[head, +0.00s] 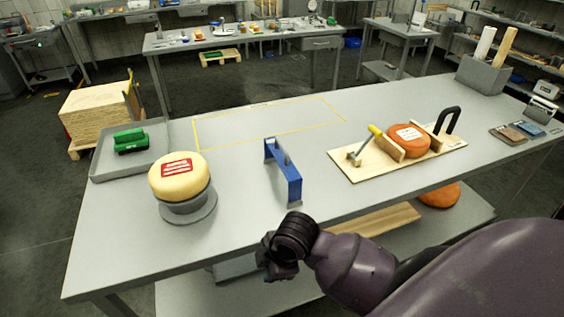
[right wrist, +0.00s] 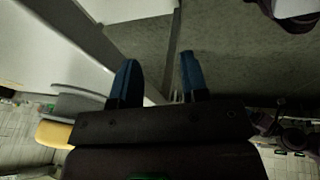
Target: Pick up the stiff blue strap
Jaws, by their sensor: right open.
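The stiff blue strap (head: 283,172) stands on the grey table near its middle in the head view, as a blue arch-like band with a small grey part at its near foot. My right gripper (head: 276,266) is at the table's front edge, nearer to me than the strap and apart from it. Its fingers hardly show there. In the right wrist view my right gripper (right wrist: 157,80) has two blue fingers spread apart with nothing between them. The strap cannot be made out in that view. My left gripper is not in view.
A yellow cheese wheel (head: 180,176) sits on a grey round stand left of the strap. A wooden board (head: 370,171) with an orange wheel (head: 409,140) and black handle lies right. A grey tray (head: 105,173) holds a green item. A yellow outline (head: 270,122) marks clear tabletop behind.

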